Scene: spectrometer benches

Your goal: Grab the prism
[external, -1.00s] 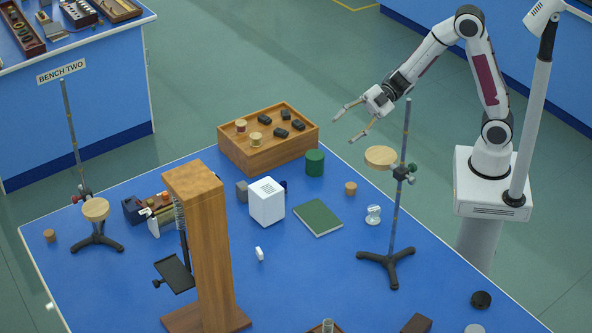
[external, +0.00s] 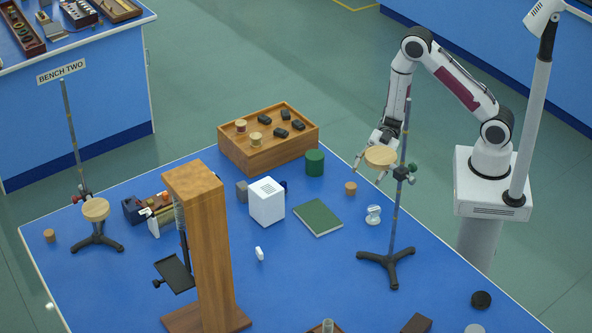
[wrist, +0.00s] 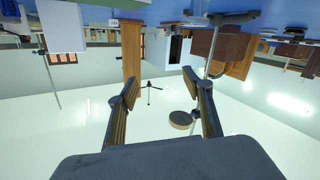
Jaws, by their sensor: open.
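No prism can be told for certain. A small clear, glassy piece (external: 373,215) stands on the blue bench to the left of the tripod stand (external: 394,225). A small white piece (external: 260,254) lies nearer the bench's middle; its shape is too small to tell. My gripper (external: 368,171) is open and empty, pointing down near the stand's round wooden disc (external: 381,156), which partly hides it. It is above and behind the glassy piece, apart from it. In the wrist view the open fingers (wrist: 160,77) have nothing between them.
The stand's rod (external: 405,130) rises close to my gripper. A wooden tray (external: 265,163) with spools and black pieces is at the back. A green cylinder (external: 315,163), a cork (external: 350,188), a green book (external: 318,217) and a white box (external: 267,202) are nearby. A tall wooden post (external: 207,250) stands in front.

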